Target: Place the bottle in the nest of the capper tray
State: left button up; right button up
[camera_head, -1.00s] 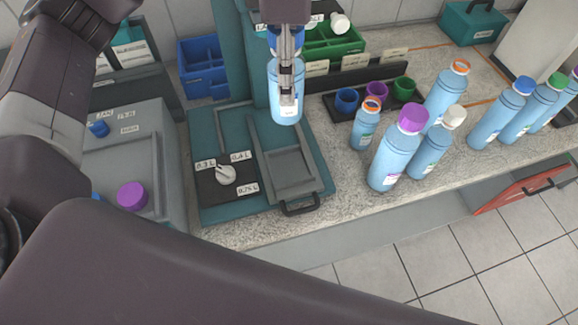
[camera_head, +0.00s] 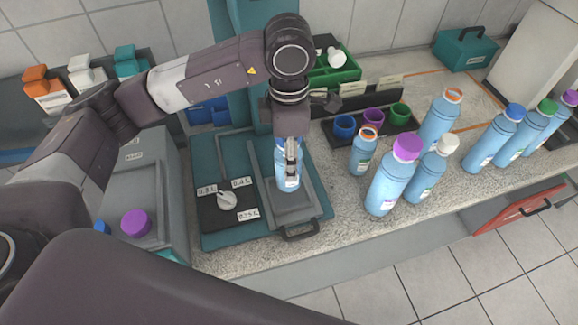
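A light-blue bottle with a blue top (camera_head: 288,183) is upright over the grey tray (camera_head: 296,213) of the teal capper. My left gripper (camera_head: 291,165) is shut on the bottle from above and hides part of it. The bottle's lower end is at the tray's recess; I cannot tell whether it touches the floor of the nest. The tray's black handle (camera_head: 300,232) faces the front. My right gripper is not in view; my other arm crosses the bottom of the picture.
Beside the tray is a dial (camera_head: 227,200) with volume labels. To the right stand several blue bottles, including a purple-capped one (camera_head: 391,176) and a small orange-ringed one (camera_head: 363,151). A black rack (camera_head: 372,137) holds colored cups.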

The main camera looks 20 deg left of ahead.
pick_arm(q)
notch_tip(320, 180, down, 5)
jog(key=shift+r+p, duration=0.15)
jog(key=shift+p, duration=0.45)
jog(key=shift+f, duration=0.2)
jog(key=shift+f, duration=0.1)
jog(key=shift+f, duration=0.1)
jog(key=o, duration=1.4)
jog(key=shift+o, duration=0.2)
